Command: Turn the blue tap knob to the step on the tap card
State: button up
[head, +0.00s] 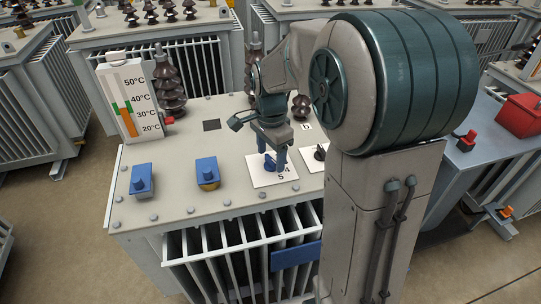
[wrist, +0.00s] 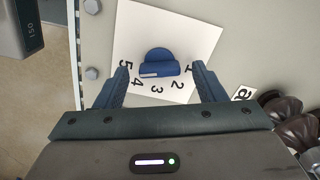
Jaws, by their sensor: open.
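The blue tap knob (wrist: 158,62) sits on a white plate (wrist: 196,30) marked 1 to 5. A white stripe on its handle lies on the left side in the wrist view, towards 5 and 4. My gripper (wrist: 160,78) is open, with one finger on each side of the knob and a gap to it on both sides. In the head view my gripper (head: 273,150) is above the same plate, and its fingers partly hide the knob (head: 270,165). I cannot make out a tap card with a step on it.
A second plate with a black knob (head: 320,153) is close on the right, partly behind my arm. A temperature gauge (head: 124,98) and brown insulators (head: 169,85) stand at the back. A red box (head: 520,115) is far right.

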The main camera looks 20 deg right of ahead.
jog(key=shift+f, duration=0.3)
jog(key=c, duration=1)
